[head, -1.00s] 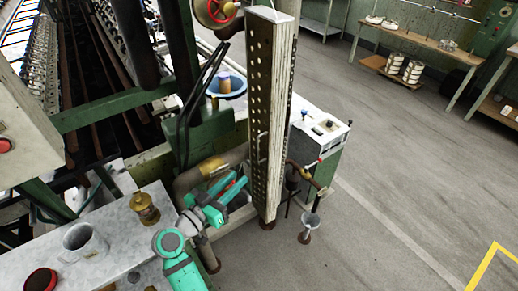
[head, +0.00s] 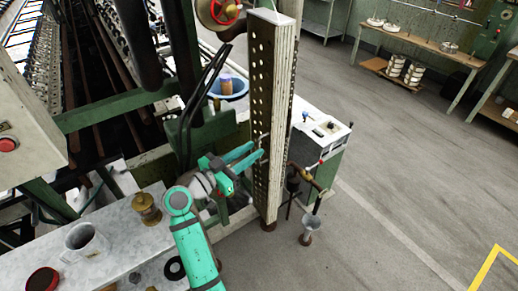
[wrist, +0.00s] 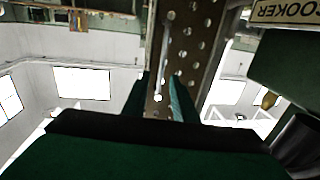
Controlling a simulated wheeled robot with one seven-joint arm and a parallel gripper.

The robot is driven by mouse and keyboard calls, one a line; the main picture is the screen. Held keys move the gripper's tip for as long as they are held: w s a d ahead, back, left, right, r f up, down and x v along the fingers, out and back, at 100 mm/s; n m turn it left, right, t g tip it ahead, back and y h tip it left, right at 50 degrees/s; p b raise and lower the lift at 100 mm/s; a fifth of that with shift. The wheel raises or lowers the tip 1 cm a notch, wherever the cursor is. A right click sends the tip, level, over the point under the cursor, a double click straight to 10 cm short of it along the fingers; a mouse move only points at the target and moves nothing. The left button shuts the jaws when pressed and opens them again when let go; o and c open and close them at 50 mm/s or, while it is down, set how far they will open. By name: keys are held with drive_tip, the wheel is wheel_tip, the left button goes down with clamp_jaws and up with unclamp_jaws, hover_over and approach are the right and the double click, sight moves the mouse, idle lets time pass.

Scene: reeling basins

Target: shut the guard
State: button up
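The guard (head: 264,105) is a tall, narrow perforated metal panel with pale, worn edges, upright at the near corner of the green machine. A small bar handle sits on its perforated face at mid height. My gripper (head: 259,149) is at that handle, its two teal fingers apart and pointing at the face. In the wrist view the guard (wrist: 190,45) rises between the fingers (wrist: 160,88), with the thin handle (wrist: 163,78) in the gap. The gripper looks open; whether a finger touches the handle or panel cannot be told.
A grey bench (head: 118,250) with a mug (head: 84,243) and a brass jar (head: 146,208) lies left of my arm. The floor (head: 410,170) farther right is clear.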

drive_tip(key=shift+x, duration=1)
clamp_jaws()
drive_tip(key=shift+a, duration=0.1)
drive_tip(key=shift+a, duration=0.1)
idle(0.5)
